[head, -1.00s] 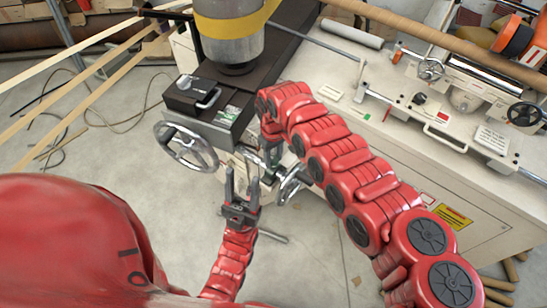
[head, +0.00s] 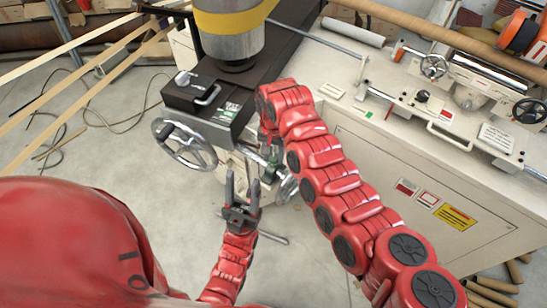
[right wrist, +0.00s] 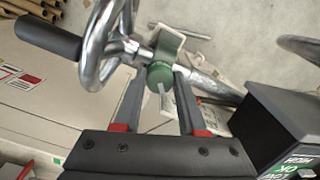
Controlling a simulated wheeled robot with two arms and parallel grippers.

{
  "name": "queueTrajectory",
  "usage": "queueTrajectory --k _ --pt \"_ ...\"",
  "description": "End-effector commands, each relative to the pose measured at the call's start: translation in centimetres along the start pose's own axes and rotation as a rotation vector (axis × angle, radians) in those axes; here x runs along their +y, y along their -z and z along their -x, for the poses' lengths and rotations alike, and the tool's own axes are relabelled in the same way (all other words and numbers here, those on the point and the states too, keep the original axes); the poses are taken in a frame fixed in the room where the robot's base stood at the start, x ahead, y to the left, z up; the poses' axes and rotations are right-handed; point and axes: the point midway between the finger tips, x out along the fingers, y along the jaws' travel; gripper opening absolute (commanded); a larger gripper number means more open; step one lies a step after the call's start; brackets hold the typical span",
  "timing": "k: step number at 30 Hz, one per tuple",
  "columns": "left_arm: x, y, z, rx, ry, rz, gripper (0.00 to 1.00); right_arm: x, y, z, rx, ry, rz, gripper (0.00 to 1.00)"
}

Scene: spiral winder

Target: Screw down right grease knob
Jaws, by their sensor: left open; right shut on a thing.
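The green grease knob (right wrist: 160,74) sits between the fingertips of my right gripper (right wrist: 159,84) in the right wrist view. The jaws are shut on it, with a finger on either side. It is mounted beside a chrome shaft and a small handwheel (right wrist: 112,45). In the head view the knob (head: 269,172) shows small and green just below my right arm's wrist, which hides part of that gripper. My left gripper (head: 243,190) is open and empty, its fingers pointing up, in front of the machine and left of the knob.
A large chrome handwheel (head: 185,146) stands left of the knob, below a black machine block (head: 207,97). The small handwheel has a black handle (right wrist: 47,37). A cream cabinet (head: 390,165) fills the right side. Bare floor (head: 100,160) lies at left.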

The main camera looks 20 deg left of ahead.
Motion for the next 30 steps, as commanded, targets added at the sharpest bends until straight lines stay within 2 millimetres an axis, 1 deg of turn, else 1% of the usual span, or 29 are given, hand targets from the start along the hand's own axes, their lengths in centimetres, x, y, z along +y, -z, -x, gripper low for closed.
queueTrajectory --k 1,6,15,21,30 --pt "0.0 -0.1 0.8 0.0 0.0 0.0 0.5 -0.1 0.0 -0.5 0.001 0.001 -0.042 0.0" --pt "0.1 -0.3 2.0 0.0 0.0 0.0 0.5 -0.1 0.0 -0.4 0.001 0.0 -0.193 0.0" --pt "0.2 -0.6 3.3 0.0 0.0 0.0 0.5 -0.1 0.0 -0.1 0.001 0.002 -0.395 0.0" --pt "0.2 -0.6 3.7 0.0 0.0 0.0 0.5 0.0 0.0 -0.1 0.0 0.0 -0.473 0.0" --pt "0.2 -0.7 3.8 0.0 0.0 0.0 0.5 0.0 0.0 0.0 0.0 0.0 -0.509 0.0"
